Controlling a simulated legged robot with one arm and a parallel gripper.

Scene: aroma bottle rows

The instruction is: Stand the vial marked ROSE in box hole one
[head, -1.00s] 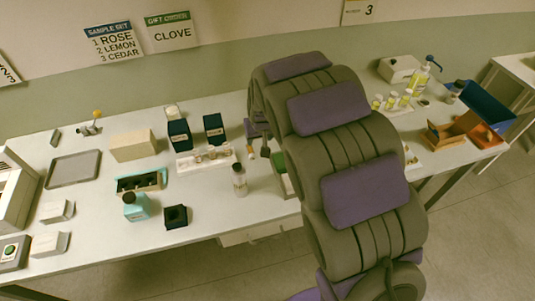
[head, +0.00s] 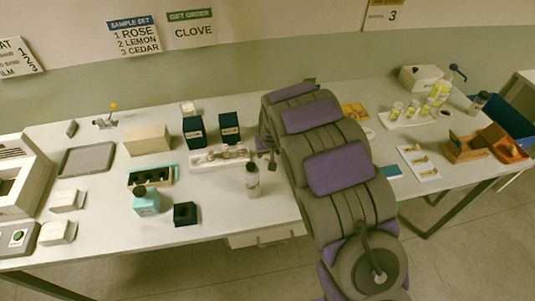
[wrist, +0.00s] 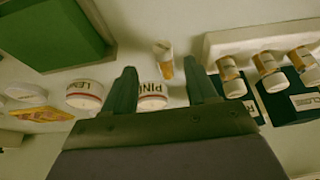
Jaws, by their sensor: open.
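My gripper (wrist: 163,84) is open in the wrist view, with nothing between its fingers. Beyond them lie a round white-capped jar marked PINE (wrist: 152,96), another marked with letters like LEM (wrist: 84,95), and a small amber vial (wrist: 165,62). A white rack (wrist: 222,42) with amber vials (wrist: 267,70) is at the right; it also shows in the head view (head: 205,166). I cannot read ROSE on any vial. An open teal box (head: 170,181) with dark holes stands on the bench; its hole numbers are not readable. My arm hides the gripper in the head view.
Two navy boxes (head: 194,133) are behind the rack. A grey tray (head: 88,160) lies left. A sign (head: 134,38) lists 1 ROSE, 2 LEMON, 3 CEDAR.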

